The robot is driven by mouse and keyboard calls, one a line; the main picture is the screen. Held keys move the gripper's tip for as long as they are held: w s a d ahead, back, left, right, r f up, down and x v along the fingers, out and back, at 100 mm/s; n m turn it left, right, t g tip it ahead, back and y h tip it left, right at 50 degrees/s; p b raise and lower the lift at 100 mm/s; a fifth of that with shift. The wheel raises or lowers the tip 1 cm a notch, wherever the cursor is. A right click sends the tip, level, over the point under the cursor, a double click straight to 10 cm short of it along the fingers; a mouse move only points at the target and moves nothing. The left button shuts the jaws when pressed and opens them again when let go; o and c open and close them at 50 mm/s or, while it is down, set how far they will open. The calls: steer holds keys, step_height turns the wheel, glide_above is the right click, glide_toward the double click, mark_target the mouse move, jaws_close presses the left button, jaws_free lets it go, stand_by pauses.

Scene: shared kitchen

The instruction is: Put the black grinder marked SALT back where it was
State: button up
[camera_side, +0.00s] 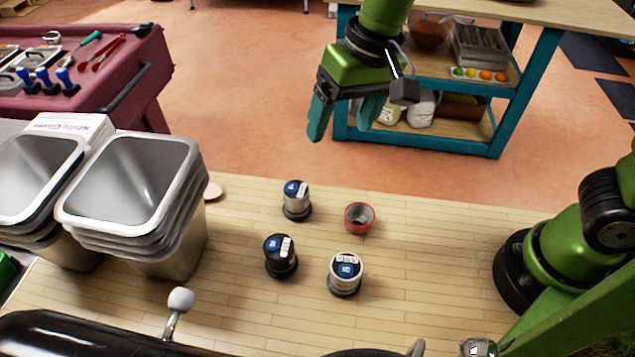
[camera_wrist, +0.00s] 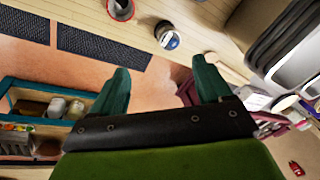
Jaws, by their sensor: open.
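A black grinder (camera_side: 281,258) with a blue and white top stands upright on the wooden counter, front left of the group; its lettering is too small to read. A red-rimmed cup (camera_side: 359,217) stands behind and to the right of the black grinder. My gripper (camera_side: 343,117) is open and empty, high up behind the group. In the wrist view my gripper (camera_wrist: 164,72) has nothing between its fingers; one grinder (camera_wrist: 167,38) and the cup (camera_wrist: 120,9) show at the top.
Stacked metal containers (camera_side: 135,205) stand on the left of the counter (camera_side: 430,270). A small round disc (camera_side: 213,191) lies beside them. A black appliance with a white-knobbed lever (camera_side: 180,300) is at the front. The counter right of the cup is clear. A teal shelf cart (camera_side: 500,120) stands behind.

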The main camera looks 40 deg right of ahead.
steer(key=s+d+r+m+t, duration=0.1)
steer(key=s+d, duration=0.3)
steer(key=d, duration=0.5)
steer(key=s+d+r+m+t, duration=0.1)
steer(key=s+d+t, duration=0.3)
steer(key=d, duration=0.5)
steer(key=shift+s+r+m, duration=0.3)
steer(key=shift+r, duration=0.05)
steer(key=shift+a, duration=0.1)
